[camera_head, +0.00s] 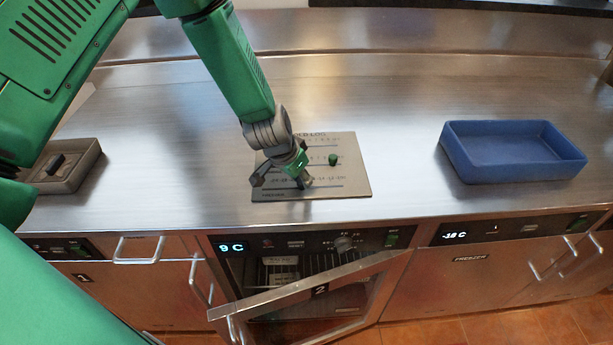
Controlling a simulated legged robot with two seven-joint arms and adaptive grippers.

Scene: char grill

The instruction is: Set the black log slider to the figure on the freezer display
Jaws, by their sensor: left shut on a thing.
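The grey log board (354,184) lies on the steel counter, with rows of printed figures and slots. A green slider (333,159) stands on its middle row. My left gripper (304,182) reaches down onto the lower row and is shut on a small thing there. That thing is hidden by the fingers; its place fits the black slider. The figures right under the fingers are covered. The freezer display (454,236) at the right reads -18 C. My right gripper is not in view.
A blue tray (515,177) stands on the right of the counter, and a grey box (85,172) with a dark block on the left. Below the board, the door (320,290) marked 2 stands open under a 9 C display (231,247). The counter between board and tray is clear.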

